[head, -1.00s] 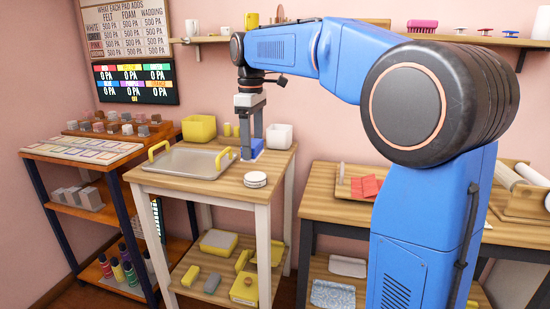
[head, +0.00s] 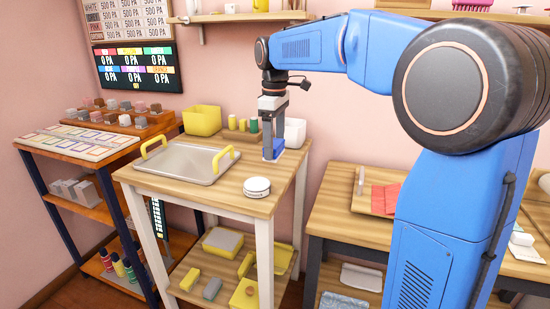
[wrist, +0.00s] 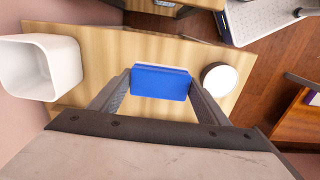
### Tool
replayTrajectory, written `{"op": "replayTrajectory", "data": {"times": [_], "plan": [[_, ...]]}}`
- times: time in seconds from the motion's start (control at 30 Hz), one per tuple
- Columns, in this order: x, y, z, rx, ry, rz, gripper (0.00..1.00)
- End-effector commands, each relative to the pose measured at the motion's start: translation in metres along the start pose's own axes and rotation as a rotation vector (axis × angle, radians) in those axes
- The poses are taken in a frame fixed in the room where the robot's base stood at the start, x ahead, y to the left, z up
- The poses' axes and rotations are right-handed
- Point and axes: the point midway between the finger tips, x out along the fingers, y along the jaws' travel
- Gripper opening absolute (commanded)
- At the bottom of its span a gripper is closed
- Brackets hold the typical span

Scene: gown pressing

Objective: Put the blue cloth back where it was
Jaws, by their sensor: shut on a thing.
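My gripper (head: 272,156) points down over the back right part of the small wooden table (head: 225,197) in the head view. In the wrist view its two fingers (wrist: 160,78) are shut on a flat, block-shaped blue piece (wrist: 160,86), which I take for the blue cloth. A thin pale pink edge shows along its far side. The blue piece is low over the tabletop; I cannot tell whether it touches.
A metal tray with yellow handles (head: 187,163) stands left of my gripper. A round white tin (head: 257,187) is in front, a white bin (head: 295,132) behind right. A yellow bin (head: 202,120) and small spools (head: 243,124) stand at the back. Bare wood lies around the tin.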

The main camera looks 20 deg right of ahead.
Motion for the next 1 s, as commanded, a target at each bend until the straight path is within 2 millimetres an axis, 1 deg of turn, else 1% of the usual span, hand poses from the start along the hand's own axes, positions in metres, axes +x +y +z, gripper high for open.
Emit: {"op": "replayTrajectory", "data": {"times": [0.17, 0.43, 0.83, 0.87, 0.9, 0.93, 1.0], "plan": [[0.010, 0.000, 0.000, 0.000, -0.001, -0.001, 0.45], [0.043, 0.000, 0.000, 0.000, -0.001, -0.001, 0.45], [0.048, 0.000, 0.000, 0.000, 0.000, 0.000, 0.45], [0.048, 0.000, 0.000, 0.000, 0.000, 0.000, 0.74], [0.048, 0.000, 0.000, 0.000, 0.000, 0.000, 0.84], [0.048, 0.000, 0.000, 0.000, 0.000, 0.000, 0.88], [0.048, 0.000, 0.000, 0.000, 0.000, 0.000, 0.88]]}}
